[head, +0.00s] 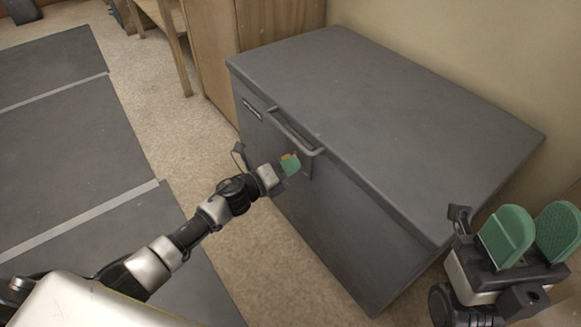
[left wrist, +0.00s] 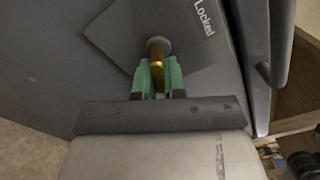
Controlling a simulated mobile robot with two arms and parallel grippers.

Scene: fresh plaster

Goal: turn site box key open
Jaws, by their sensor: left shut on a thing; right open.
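The site box (head: 410,110) is a large dark grey chest with its lid down and a bar handle (head: 297,135) on its front. My left gripper (head: 290,164) is at the box front, just below the handle. In the left wrist view the left gripper (left wrist: 158,80) has its green fingers shut on a brass-coloured key (left wrist: 157,58). The fingers partly hide the key. My right gripper (head: 530,236) is open and empty to the right of the box.
Dark grey mats (head: 70,130) with pale stripes lie on the beige floor at left. A wooden cabinet (head: 215,45) and a wooden table leg (head: 177,50) stand behind the box. A plain wall (head: 470,45) is close at the right.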

